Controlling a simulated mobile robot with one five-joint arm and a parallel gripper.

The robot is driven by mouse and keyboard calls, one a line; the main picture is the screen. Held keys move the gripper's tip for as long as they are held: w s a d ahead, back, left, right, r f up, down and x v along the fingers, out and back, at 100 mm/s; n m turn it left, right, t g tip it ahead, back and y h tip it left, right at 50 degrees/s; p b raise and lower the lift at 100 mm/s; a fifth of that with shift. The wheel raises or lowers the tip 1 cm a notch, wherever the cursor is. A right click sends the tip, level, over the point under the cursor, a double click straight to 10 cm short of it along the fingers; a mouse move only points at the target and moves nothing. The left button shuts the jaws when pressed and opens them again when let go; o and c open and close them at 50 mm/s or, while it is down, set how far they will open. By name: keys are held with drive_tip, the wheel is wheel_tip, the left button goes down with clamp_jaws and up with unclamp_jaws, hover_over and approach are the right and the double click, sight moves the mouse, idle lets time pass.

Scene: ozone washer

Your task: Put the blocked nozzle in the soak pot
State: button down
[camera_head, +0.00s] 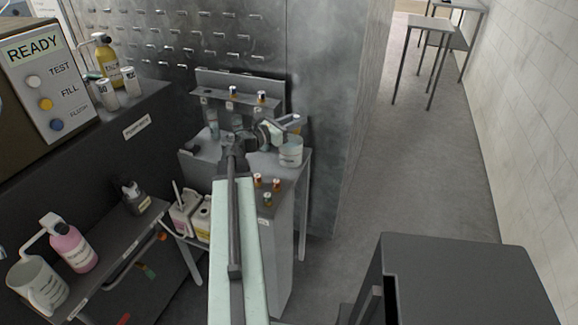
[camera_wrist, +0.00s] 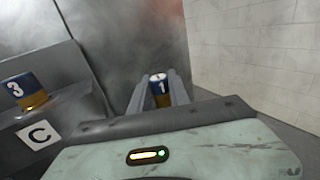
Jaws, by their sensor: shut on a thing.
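In the head view my gripper (camera_head: 288,123) is at the right end of the small grey bench, and the held nozzle is hard to make out. A pale labelled pot (camera_head: 291,152), which looks like the soak pot, stands on the bench just below my gripper in the picture. The gap between nozzle and pot cannot be told. The pot does not show in the wrist view.
A rack (camera_head: 222,84) behind holds two nozzles; one (camera_wrist: 27,90), marked 3, stands above label C (camera_wrist: 39,134). A wall panel (camera_head: 335,110) rises behind. Open floor (camera_head: 405,170) lies to the right.

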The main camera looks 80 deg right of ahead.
sight(296, 133)
drive_tip(key=shift+r, duration=0.1)
wheel_tip(296, 133, down, 6)
drive_tip(key=b, duration=0.5)
drive_tip(key=shift+b, duration=0.4)
drive_tip(key=shift+r, duration=0.1)
drive_tip(key=c, duration=1.1)
unclamp_jaws()
drive_tip(key=shift+c, duration=0.2)
drive_tip(key=shift+a, duration=0.1)
drive_tip(key=v, duration=0.7)
drive_tip(key=shift+w+a, duration=0.2)
drive_tip(key=shift+a, duration=0.05)
